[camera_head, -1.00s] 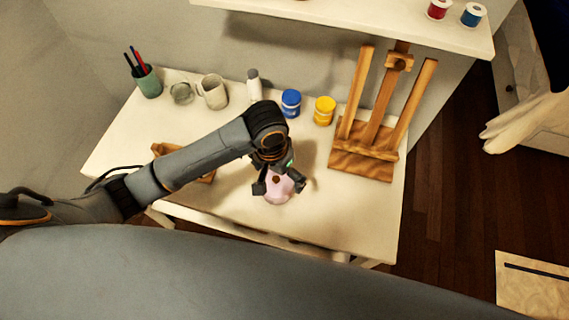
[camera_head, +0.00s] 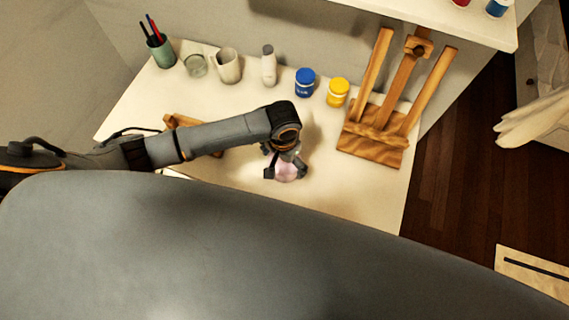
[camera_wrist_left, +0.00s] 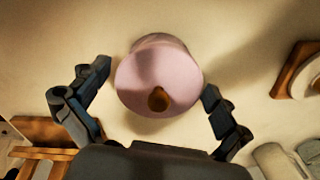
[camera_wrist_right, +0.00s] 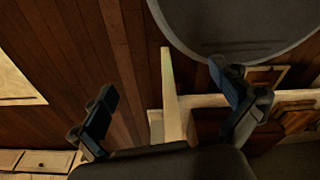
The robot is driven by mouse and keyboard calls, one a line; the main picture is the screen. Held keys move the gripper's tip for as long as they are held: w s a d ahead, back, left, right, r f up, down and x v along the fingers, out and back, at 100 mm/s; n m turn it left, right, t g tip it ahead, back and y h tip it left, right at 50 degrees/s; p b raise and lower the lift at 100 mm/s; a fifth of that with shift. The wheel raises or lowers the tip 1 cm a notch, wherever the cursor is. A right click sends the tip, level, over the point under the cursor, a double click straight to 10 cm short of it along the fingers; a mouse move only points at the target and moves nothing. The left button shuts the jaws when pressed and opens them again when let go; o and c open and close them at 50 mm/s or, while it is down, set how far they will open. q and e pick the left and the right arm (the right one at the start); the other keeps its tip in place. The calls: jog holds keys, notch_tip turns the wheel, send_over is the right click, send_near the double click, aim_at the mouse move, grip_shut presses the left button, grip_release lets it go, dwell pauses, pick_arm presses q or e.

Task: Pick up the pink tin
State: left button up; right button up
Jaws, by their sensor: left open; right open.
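The pink tin (camera_head: 286,172) stands on the white desk (camera_head: 230,174) in the head view, partly hidden by my left gripper (camera_head: 285,174). My left gripper (camera_wrist_left: 153,104) is open there, one finger on each side of the tin, with a visible gap at the left finger. The right finger is close to the tin's edge; I cannot tell if it touches. My right gripper (camera_wrist_right: 168,110) is open and empty in the right wrist view, away from the desk top.
A wooden easel (camera_head: 375,134) stands right of the tin. A yellow jar (camera_head: 338,92), blue jar (camera_head: 305,83), white bottle (camera_head: 269,66), mug (camera_head: 227,67), glass (camera_head: 195,65) and green pen cup (camera_head: 161,51) line the back. A wooden object (camera_head: 178,121) lies left, partly behind my arm.

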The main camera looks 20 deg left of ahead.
aim_at(283, 163)
pick_arm(q)
notch_tip(283, 163, down, 2)
jog(key=shift+f, duration=0.55)
jog(key=c, duration=0.8)
jog(key=shift+c, duration=1.3)
pick_arm(e)
jog(key=shift+s+d+r, duration=0.1)
jog(key=shift+s+d, duration=0.05)
jog(key=shift+s, duration=0.3)
jog(key=shift+s+d+r, duration=0.1)
jog(key=shift+s+d, duration=0.05)
jog(key=shift+s, duration=0.25)
